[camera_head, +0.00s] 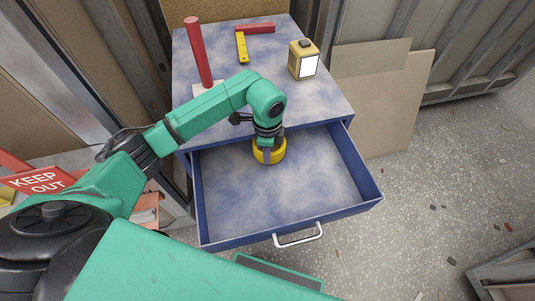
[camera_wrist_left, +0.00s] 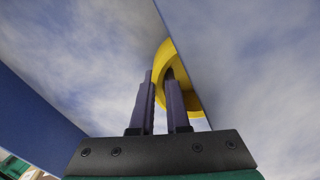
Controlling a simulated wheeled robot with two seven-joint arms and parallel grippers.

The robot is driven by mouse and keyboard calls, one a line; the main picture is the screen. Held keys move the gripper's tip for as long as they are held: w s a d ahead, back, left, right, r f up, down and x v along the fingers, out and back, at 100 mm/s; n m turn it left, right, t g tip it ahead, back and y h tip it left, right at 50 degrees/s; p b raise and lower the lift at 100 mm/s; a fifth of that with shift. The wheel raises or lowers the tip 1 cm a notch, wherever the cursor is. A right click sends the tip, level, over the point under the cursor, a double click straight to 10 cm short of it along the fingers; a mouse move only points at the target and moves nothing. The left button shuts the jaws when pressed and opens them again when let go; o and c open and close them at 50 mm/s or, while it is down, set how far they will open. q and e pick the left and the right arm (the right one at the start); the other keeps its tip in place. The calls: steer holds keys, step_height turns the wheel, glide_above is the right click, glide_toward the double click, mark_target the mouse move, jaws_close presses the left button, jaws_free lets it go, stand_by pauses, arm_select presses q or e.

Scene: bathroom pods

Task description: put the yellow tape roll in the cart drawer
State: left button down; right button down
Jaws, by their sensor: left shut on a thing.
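The yellow tape roll (camera_head: 276,155) is in my left gripper (camera_head: 266,152), over the back part of the open drawer. The gripper points down and is shut on the roll's wall. In the left wrist view, the purple fingers of my left gripper (camera_wrist_left: 160,82) close on the yellow roll (camera_wrist_left: 193,100), partly hidden behind a grey-blue edge. The blue cart drawer (camera_head: 363,172) is pulled out and otherwise empty. I cannot tell if the roll touches the drawer floor. My right gripper is not in view.
On the cart top (camera_head: 318,103) are a red post on a pale base (camera_head: 198,50), a red-and-yellow square (camera_head: 242,47) and a yellow box with a white face (camera_head: 303,60). A KEEP OUT sign (camera_head: 38,179) is at left. The drawer's front and right are clear.

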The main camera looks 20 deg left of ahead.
arm_select(q)
steer(key=shift+s+f, duration=0.1)
steer(key=shift+f, duration=0.2)
steer(key=shift+s+f, duration=0.1)
steer(key=shift+f, duration=0.05)
steer(key=c, duration=0.9)
jaws_free()
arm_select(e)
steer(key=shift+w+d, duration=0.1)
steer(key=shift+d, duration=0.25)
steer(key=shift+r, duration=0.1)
arm_select(q)
steer(key=shift+r, duration=0.45)
step_height(320, 180, up, 12)
steer(key=shift+f+b, duration=0.25)
steer(key=shift+b, duration=0.15)
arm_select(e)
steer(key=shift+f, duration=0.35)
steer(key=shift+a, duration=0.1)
